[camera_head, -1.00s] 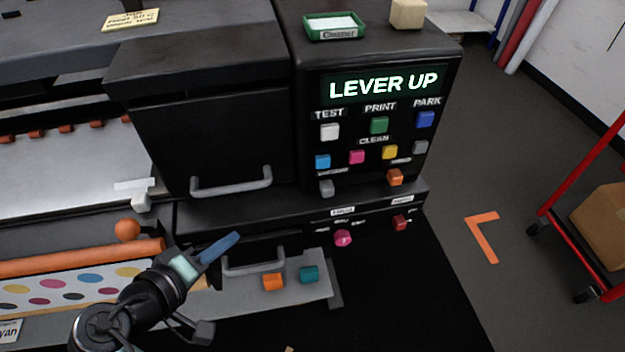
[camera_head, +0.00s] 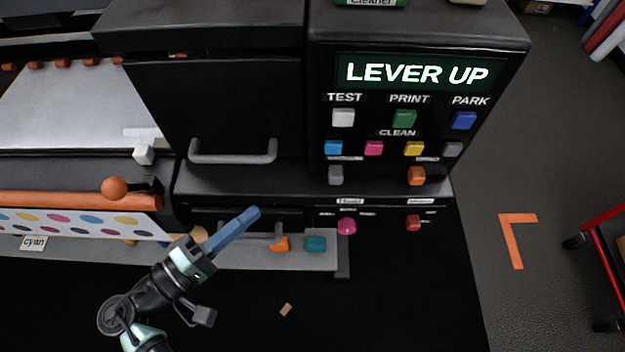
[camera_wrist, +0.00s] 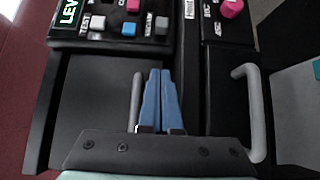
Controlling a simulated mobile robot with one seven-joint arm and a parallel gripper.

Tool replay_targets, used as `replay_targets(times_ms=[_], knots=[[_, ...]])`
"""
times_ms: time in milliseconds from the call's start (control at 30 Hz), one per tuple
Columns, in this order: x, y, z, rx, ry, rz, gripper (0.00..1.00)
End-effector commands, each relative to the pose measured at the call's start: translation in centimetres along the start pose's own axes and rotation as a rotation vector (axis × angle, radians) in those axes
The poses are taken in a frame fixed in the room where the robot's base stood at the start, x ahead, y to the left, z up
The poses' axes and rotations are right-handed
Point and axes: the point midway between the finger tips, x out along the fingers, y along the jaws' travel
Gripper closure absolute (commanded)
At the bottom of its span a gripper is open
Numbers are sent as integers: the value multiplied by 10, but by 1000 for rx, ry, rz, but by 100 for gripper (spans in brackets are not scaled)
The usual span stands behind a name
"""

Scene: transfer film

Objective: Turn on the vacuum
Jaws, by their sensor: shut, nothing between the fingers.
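The vacuum button is a small grey square (camera_head: 336,175) at the lower left of the black control panel (camera_head: 318,130), under a small label that reads as vacuum. It also shows in the wrist view as a grey block (camera_wrist: 162,25), beyond my fingertips. The panel's screen (camera_head: 417,74) reads "LEVER UP". My gripper (camera_head: 254,212) has blue fingers, shut and empty, pointing up and right in front of the lower drawer, to the left of and below the button. In the wrist view the fingertips (camera_wrist: 160,72) are close together and apart from the button.
Blue (camera_head: 333,148), pink (camera_head: 373,148) and yellow (camera_head: 413,148) clean buttons sit above. A grey bar handle (camera_head: 232,155) is left of the panel. An orange lever knob (camera_head: 114,188) is at left. A pink knob (camera_head: 347,226) and red switch (camera_head: 413,223) are below.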

Motion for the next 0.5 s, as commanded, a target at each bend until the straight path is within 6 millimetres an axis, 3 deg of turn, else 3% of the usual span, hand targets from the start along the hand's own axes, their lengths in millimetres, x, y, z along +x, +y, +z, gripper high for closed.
replay_targets(times_ms=[167, 500], knots=[[26, 1, 2, -1, -6, -1, 100], [99, 2, 1, 0, -5, 0, 100]])
